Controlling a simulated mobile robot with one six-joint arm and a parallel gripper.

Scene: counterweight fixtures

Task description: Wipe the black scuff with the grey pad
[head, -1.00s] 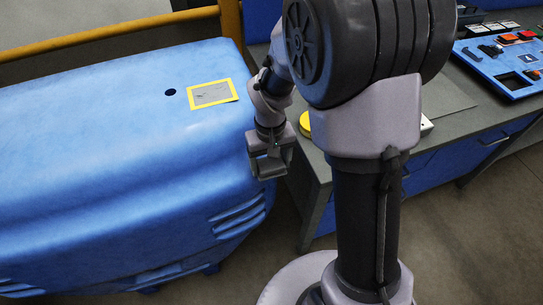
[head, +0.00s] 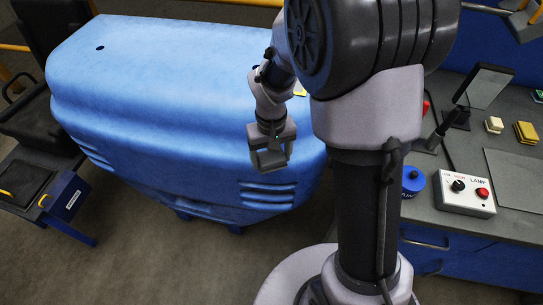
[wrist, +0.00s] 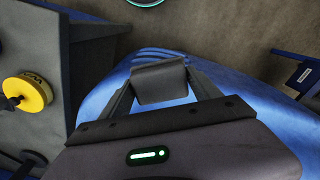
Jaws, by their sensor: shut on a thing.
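My gripper (head: 270,152) is shut on the grey pad (head: 270,163) and holds it in front of the blue housing, apart from it as far as I can tell. In the wrist view the grey pad (wrist: 160,82) sits between the two fingers, below it the blue surface. The yellow-bordered patch with the dark mark is almost wholly hidden behind my arm; only a sliver of yellow (head: 300,90) shows beside it. The black scuff itself does not show now.
The large blue housing (head: 150,95) fills the left. At right, a grey bench (head: 430,215) carries a lamp control box (head: 464,193), a blue knob (head: 413,180), a lamp panel (head: 485,87) and yellow blocks (head: 525,132). A blue-sided stand (head: 62,197) is at far left. Open floor lies in front.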

